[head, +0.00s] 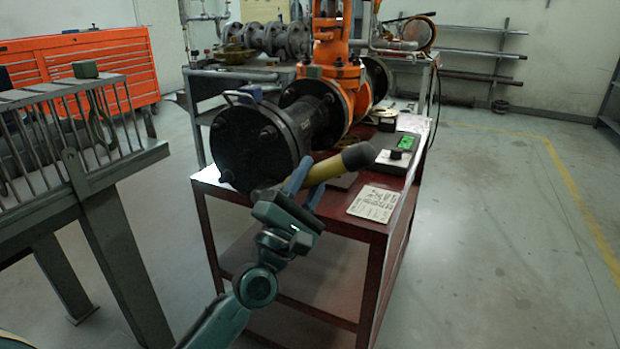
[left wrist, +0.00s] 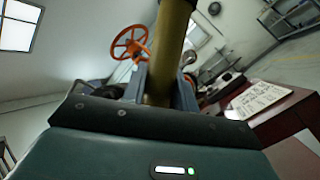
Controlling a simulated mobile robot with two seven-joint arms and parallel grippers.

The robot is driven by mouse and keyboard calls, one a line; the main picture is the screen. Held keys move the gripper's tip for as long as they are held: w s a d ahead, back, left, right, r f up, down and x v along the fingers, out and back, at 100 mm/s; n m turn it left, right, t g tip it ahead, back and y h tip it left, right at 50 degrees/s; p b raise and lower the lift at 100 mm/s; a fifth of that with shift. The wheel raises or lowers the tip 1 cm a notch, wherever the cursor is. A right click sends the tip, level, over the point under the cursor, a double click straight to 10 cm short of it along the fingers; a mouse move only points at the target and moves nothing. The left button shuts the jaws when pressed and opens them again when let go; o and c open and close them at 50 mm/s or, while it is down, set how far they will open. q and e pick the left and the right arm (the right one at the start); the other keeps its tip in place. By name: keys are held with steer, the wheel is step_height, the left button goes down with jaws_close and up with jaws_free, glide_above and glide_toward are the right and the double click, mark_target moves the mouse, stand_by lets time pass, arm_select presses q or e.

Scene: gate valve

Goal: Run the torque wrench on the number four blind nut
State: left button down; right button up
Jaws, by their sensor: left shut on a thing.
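My left gripper (head: 306,184) is shut on the yellow shaft of a torque wrench (head: 328,168), which ends in a thick black part (head: 358,156) at the upper right. In the left wrist view the yellow shaft (left wrist: 168,55) rises between the fingers. The black blind flange (head: 240,152) is on the near end of the valve pipe, with several nuts, one of them (head: 268,136) at its right side. The wrench's other end is at the flange's lower right; I cannot tell whether it touches a nut. No nut numbers are readable. My right gripper is out of view.
The orange valve body (head: 338,80) stands on the red table (head: 345,222). A printed sheet (head: 374,204) and a case with a green display (head: 404,143) lie at its right. A grey rack (head: 110,165) stands at left. The right floor is clear.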

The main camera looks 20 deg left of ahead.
arm_select(q)
steer(key=shift+s+r, duration=0.1)
steer(key=shift+r, duration=0.1)
steer(key=shift+s+a+p, duration=0.2)
steer(key=shift+s+p, duration=0.25)
steer(key=shift+s, duration=1.6)
steer(key=shift+r, duration=0.1)
